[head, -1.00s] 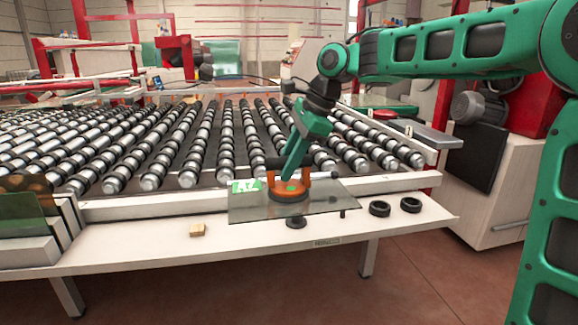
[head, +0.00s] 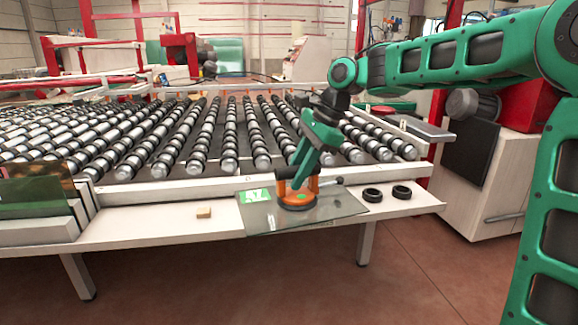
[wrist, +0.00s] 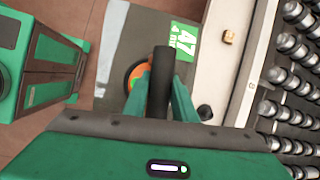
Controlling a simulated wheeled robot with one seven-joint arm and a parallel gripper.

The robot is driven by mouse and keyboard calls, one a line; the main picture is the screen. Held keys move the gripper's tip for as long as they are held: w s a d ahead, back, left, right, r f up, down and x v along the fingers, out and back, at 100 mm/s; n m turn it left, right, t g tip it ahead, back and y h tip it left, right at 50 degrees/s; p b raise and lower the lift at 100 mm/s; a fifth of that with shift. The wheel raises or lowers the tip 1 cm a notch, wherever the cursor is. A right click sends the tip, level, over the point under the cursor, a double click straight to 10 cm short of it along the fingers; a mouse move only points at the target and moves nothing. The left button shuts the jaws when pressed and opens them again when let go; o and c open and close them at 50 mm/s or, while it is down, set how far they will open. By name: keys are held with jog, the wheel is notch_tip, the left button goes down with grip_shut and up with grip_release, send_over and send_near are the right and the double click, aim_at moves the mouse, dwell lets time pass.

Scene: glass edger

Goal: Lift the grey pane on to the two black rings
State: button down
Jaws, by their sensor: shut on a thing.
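The grey pane (head: 338,210) is a see-through sheet with a green label at its left corner. An orange suction lifter (head: 297,200) sits on it. My gripper (head: 301,178) is shut on the lifter's handle, from above. In the wrist view, the dark handle (wrist: 161,85) lies between my fingers, with the pane (wrist: 140,35) beyond. The pane looks roughly level and reaches past the front edge of the white ledge; its height over the ledge is hard to tell. Two black rings, left (head: 373,195) and right (head: 401,191), lie on the ledge just right of the pane, uncovered.
A small wooden block (head: 204,212) lies on the white ledge (head: 150,225) to the left. Behind the ledge is a bed of black and steel rollers (head: 209,135). Dark glass panes (head: 35,190) stand at the far left. A cabinet (head: 490,185) stands at the right.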

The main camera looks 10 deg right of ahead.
jog(key=d+f+n+g, duration=0.2)
jog(key=d+f+n, duration=0.3)
jog(key=f, duration=0.7)
jog(key=d+f+n+g+h, duration=0.1)
jog(key=d+f+n, duration=0.4)
jog(key=f, duration=0.7)
jog(key=s+d+f+n+g+h, duration=0.1)
jog(key=d+f+n, duration=0.3)
jog(key=f, duration=0.9)
jog(key=shift+d+n+g, duration=0.4)
jog(key=shift+n+g, duration=0.3)
jog(key=shift+g, duration=0.2)
